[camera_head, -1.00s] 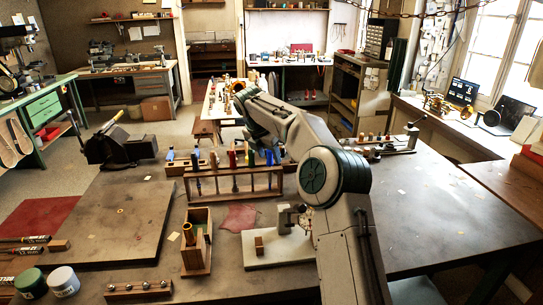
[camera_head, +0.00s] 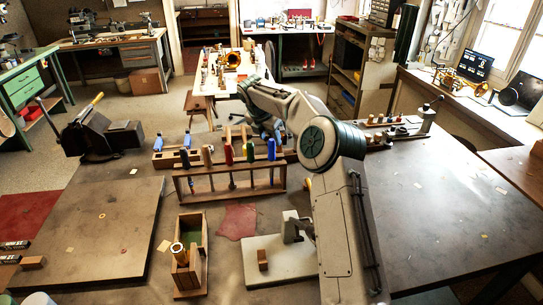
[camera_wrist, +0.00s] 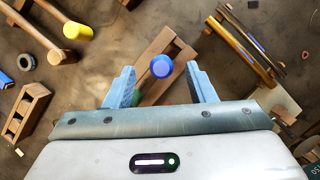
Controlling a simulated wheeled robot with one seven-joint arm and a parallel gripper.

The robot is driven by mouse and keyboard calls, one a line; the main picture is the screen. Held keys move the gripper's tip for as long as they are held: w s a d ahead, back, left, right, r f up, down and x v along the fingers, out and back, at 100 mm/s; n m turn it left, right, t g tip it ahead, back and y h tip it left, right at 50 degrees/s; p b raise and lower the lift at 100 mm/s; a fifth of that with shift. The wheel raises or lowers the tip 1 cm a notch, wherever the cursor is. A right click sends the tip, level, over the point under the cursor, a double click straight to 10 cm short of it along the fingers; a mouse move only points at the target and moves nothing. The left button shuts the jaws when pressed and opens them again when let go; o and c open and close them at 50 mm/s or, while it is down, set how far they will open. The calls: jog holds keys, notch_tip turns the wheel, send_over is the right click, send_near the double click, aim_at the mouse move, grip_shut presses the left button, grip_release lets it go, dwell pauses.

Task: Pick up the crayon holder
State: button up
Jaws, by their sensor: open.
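My gripper (camera_wrist: 161,70) is open in the wrist view, with a pale blue jaw on each side. A round blue-topped piece (camera_wrist: 161,66) shows between the jaws, seen from above, with something green below it. It overlaps a slotted wooden block (camera_wrist: 172,43). I take this piece as the crayon holder, but cannot be sure. No jaw visibly grips it.
A wooden rack (camera_head: 228,190) of coloured handles stands mid-bench. A wooden box (camera_head: 190,280) and a pale plate (camera_head: 275,272) lie nearer. A dark vise (camera_head: 102,137) is at left. In the wrist view, mallets (camera_wrist: 45,30) and long tools (camera_wrist: 243,45) lie around. The right bench is largely clear.

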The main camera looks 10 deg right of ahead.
aim_at(273, 149)
jog(key=shift+w+d+f, duration=0.15)
jog(key=shift+w+f, duration=0.15)
jog(key=shift+f, duration=0.25)
jog(key=shift+s+d+f, duration=0.1)
jog(key=shift+s+f, duration=0.1)
jog(key=shift+f, duration=0.05)
jog(key=p+x, duration=0.2)
jog(key=x, duration=0.3)
jog(key=shift+s, duration=0.15)
grip_shut()
